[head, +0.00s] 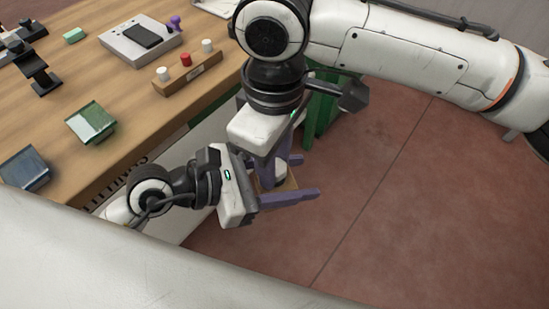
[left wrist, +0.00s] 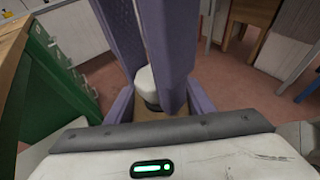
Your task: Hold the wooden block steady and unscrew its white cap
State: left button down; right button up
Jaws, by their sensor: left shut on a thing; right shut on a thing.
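The wooden block shows as a small tan patch (head: 291,183) between the purple fingers of my left gripper (head: 304,177), past the table's edge. My left gripper is shut on the block. In the left wrist view the white cap (left wrist: 147,82) sits above a dark ring, over the tan block (left wrist: 150,115). My right gripper (head: 268,172) points down from above, its purple fingers around the cap, shut on it. The fingers hide much of the cap and block, so I cannot tell how far the cap is turned.
On the wooden table (head: 60,75) stands a wooden rack (head: 198,80) with white and red caps. A green tray (head: 91,123), a blue tray (head: 25,168) and a grey device (head: 128,48) are nearby. Open reddish floor (head: 400,200) lies to the right.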

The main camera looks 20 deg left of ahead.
jog(key=o, duration=1.1)
jog(key=shift+o, duration=0.2)
jog(key=shift+r, duration=0.1)
